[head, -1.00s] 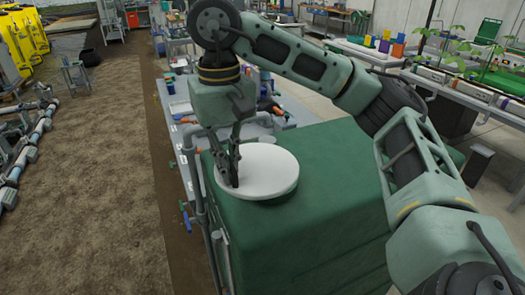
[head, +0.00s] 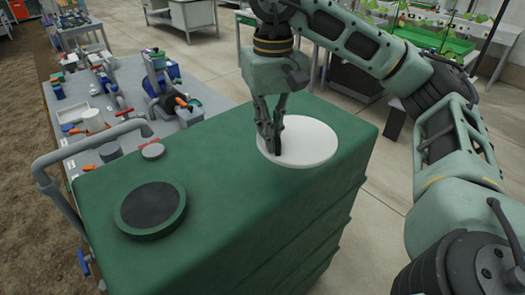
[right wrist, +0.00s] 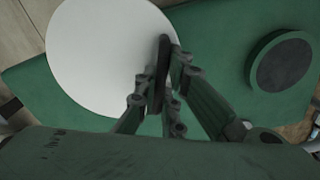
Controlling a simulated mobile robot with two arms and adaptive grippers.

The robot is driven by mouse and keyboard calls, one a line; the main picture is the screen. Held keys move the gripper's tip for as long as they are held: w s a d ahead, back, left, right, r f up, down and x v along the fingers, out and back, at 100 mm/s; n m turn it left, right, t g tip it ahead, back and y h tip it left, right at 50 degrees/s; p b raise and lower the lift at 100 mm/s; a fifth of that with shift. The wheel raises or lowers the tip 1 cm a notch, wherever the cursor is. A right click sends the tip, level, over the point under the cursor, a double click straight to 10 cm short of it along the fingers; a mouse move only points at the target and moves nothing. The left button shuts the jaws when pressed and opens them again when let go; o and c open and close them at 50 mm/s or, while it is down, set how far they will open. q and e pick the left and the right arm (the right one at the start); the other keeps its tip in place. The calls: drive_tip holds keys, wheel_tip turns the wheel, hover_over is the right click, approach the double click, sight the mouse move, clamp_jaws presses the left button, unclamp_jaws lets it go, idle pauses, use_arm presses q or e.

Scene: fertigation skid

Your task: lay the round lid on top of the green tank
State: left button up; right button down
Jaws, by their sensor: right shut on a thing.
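The round lid (head: 312,145) is a white disc over the right part of the green tank's top. The green tank (head: 230,232) is large and box-shaped, with a flat top. My right gripper (head: 275,145) points down and is shut on a dark upright piece at the lid's edge. The lid also fills the upper left of the right wrist view (right wrist: 95,60). I cannot tell whether it touches the tank top or hangs just above it. A green-rimmed round port (head: 150,208) with a dark centre is on the tank's left part, uncovered and apart from the lid. My left gripper is out of view.
A grey pipe (head: 92,148) bends along the tank's left edge. A grey bench (head: 205,98) with bottles, tools and fittings stands behind. The tank top between port and lid is clear.

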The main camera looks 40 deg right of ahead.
drive_tip(key=w+a+f, duration=0.1)
drive_tip(key=w+f, duration=0.1)
drive_tip(key=w, duration=0.1)
drive_tip(key=w+a+f+p, duration=0.1)
drive_tip(key=w+a+f, duration=0.1)
drive_tip(key=w, duration=0.1)
drive_tip(key=w+a+f+p, duration=0.1)
drive_tip(key=w+a, duration=0.1)
drive_tip(key=w, duration=0.1)
drive_tip(key=shift+f, duration=0.4)
drive_tip(key=shift+w+a+f, duration=0.2)
drive_tip(key=shift+w+f, duration=0.25)
wheel_tip(320, 180, down, 3)
drive_tip(key=shift+f+p, duration=0.1)
drive_tip(key=shift+p, duration=0.95)
drive_tip(key=shift+f, duration=0.4)
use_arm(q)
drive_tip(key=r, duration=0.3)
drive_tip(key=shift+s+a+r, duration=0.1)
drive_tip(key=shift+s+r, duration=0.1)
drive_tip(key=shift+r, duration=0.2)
use_arm(e)
drive_tip(key=shift+a+f, duration=0.1)
drive_tip(key=shift+f, duration=0.05)
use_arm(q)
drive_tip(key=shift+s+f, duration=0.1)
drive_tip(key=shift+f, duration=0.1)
use_arm(e)
drive_tip(key=c, duration=1.9)
unclamp_jaws()
